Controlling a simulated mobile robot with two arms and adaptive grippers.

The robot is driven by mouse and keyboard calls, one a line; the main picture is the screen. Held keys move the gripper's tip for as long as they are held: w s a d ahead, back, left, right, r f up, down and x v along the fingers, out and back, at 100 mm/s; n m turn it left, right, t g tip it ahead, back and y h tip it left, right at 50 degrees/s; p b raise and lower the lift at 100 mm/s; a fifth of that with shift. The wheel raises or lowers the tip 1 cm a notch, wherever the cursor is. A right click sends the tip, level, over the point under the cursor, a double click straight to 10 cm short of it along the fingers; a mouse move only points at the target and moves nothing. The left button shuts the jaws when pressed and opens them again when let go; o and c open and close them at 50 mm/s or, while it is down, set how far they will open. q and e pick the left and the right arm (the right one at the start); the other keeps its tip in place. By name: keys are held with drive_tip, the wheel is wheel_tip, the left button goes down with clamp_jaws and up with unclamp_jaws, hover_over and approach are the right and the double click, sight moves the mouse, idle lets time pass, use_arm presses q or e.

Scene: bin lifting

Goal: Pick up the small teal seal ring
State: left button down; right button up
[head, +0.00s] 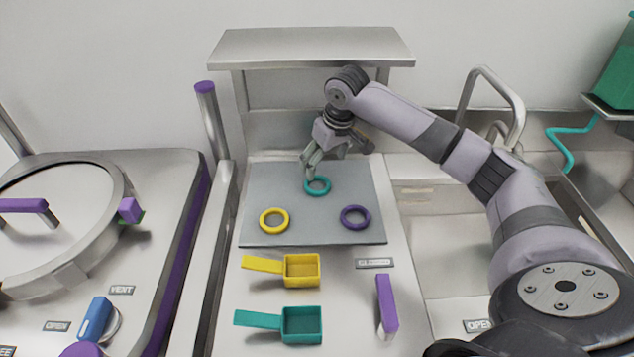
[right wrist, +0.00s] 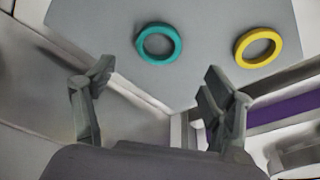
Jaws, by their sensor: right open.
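The small teal seal ring (head: 317,194) lies flat on a grey mat (head: 310,235), toward its back. My right gripper (head: 312,167) is above and just behind the ring, pointing down, with open fingers. In the right wrist view the teal ring (right wrist: 159,60) lies beyond the open fingertips (right wrist: 157,80), roughly centred between them, with nothing held. A yellow ring (head: 274,231) is at the mat's front left; it also shows in the right wrist view (right wrist: 257,62). A purple ring (head: 355,226) is at the front right. My left gripper is not in view.
A metal shelf (head: 310,47) overhangs the mat's back. A yellow scoop (head: 302,283) and a teal scoop (head: 302,338) lie in front of the mat, with a purple handle (head: 387,303) to their right. A purple-capped post (head: 206,88) stands left; a sink tap (head: 466,92) stands right.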

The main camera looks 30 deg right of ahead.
sight(317, 187)
drive_tip(key=x, duration=0.3)
drive_tip(key=shift+w, duration=0.15)
drive_tip(key=shift+w+f+p, duration=0.15)
drive_tip(key=shift+f+p, duration=0.15)
drive_tip(key=shift+f, duration=0.55)
drive_tip(key=p+x, duration=0.1)
drive_tip(key=x, duration=0.2)
drive_tip(key=shift+w+f, duration=0.15)
drive_tip(key=shift+f, duration=0.15)
drive_tip(key=shift+w+f+p, duration=0.15)
drive_tip(key=shift+f+p, duration=0.15)
drive_tip(key=shift+f, duration=0.15)
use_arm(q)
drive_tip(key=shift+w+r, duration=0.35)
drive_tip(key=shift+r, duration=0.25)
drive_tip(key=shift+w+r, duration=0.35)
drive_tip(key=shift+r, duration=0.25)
use_arm(e)
drive_tip(key=shift+d, duration=0.1)
drive_tip(key=c, duration=1)
